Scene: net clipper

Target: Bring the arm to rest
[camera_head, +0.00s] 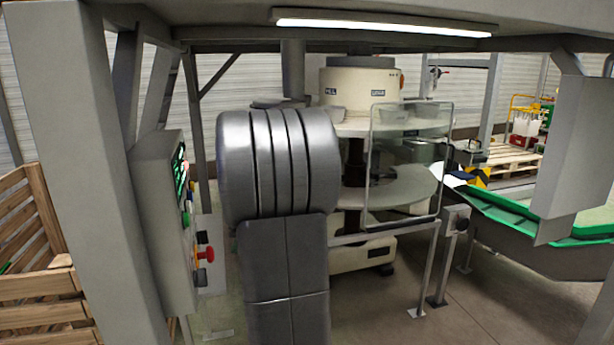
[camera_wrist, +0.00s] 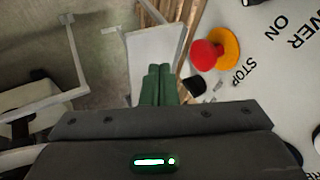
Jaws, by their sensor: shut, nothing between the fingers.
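My gripper (camera_wrist: 157,82) shows in the wrist view as two green fingers pressed together, shut and empty. It points toward the open space beside a control panel and touches nothing that I can see. In the head view my grey arm stands in the middle, and its gripper is hidden there. The control panel (camera_head: 163,230) is at the left in the head view and its pale face (camera_wrist: 270,80) fills the right of the wrist view. Its red stop button (camera_head: 206,254) sits low on the panel; it also shows on a yellow ring in the wrist view (camera_wrist: 205,55), right of the fingers.
A cream machine (camera_head: 358,80) with a clear guard (camera_head: 408,165) stands behind my arm. A green-edged conveyor (camera_head: 510,225) is at the right. Wooden crates (camera_head: 40,285) are at the far left, beside a thick grey post (camera_head: 85,150). Floor (camera_head: 400,325) is bare at front right.

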